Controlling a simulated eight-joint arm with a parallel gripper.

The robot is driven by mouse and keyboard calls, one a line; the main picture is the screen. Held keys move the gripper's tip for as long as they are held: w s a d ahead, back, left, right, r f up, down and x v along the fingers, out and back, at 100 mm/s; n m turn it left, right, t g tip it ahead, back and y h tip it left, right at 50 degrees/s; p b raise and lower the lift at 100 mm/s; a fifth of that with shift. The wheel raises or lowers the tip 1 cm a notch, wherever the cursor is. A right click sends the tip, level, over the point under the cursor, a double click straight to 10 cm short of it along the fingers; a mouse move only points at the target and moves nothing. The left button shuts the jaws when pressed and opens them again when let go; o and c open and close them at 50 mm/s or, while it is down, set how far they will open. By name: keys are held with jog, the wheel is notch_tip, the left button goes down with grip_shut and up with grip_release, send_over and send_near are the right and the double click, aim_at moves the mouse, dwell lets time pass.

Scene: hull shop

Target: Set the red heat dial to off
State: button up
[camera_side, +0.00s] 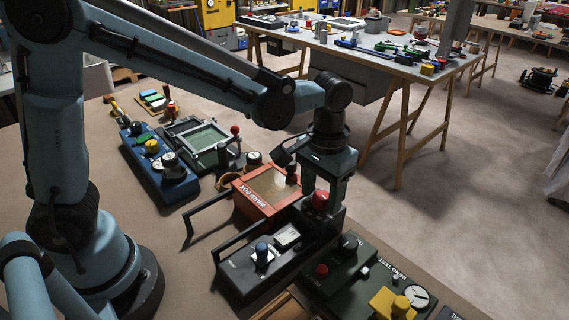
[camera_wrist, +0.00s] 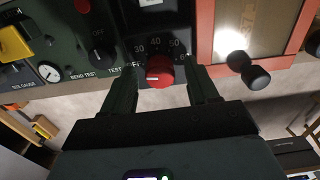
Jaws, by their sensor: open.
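The red heat dial (camera_wrist: 159,72) sits on a dark panel with a printed scale reading 30, 40 and 50 around its upper side. A short pale mark shows on its face; I cannot tell which setting it points to. In the side view the red dial (camera_side: 321,200) is on the black unit (camera_side: 240,272), below my gripper (camera_side: 328,182). In the wrist view my gripper (camera_wrist: 162,76) is open, with one finger on each side of the dial and gaps showing. The lettering left of the dial is partly hidden by a finger.
A red-orange box with a window (camera_side: 268,188) stands beside the black unit. The green bend test panel (camera_side: 372,285) has a red button (camera_side: 321,270), a black knob (camera_wrist: 101,53) and a gauge (camera_side: 417,295). A black handle bar (camera_side: 250,236) projects from the unit.

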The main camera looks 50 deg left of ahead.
aim_at(321, 195)
jog(key=shift+r, duration=0.1)
notch_tip(321, 195, up, 12)
dwell(0.5)
jog(key=s+a+f+t, duration=0.2)
jog(key=a, duration=0.2)
jog(key=s+a+f+t, duration=0.2)
jog(key=s+a, duration=0.1)
jog(key=a, duration=0.1)
jog(key=s+a+f+t, duration=0.2)
jog(key=s+a+t, duration=0.1)
jog(key=a, duration=0.1)
jog(key=shift+a+f, duration=0.25)
jog(key=shift+f, duration=0.05)
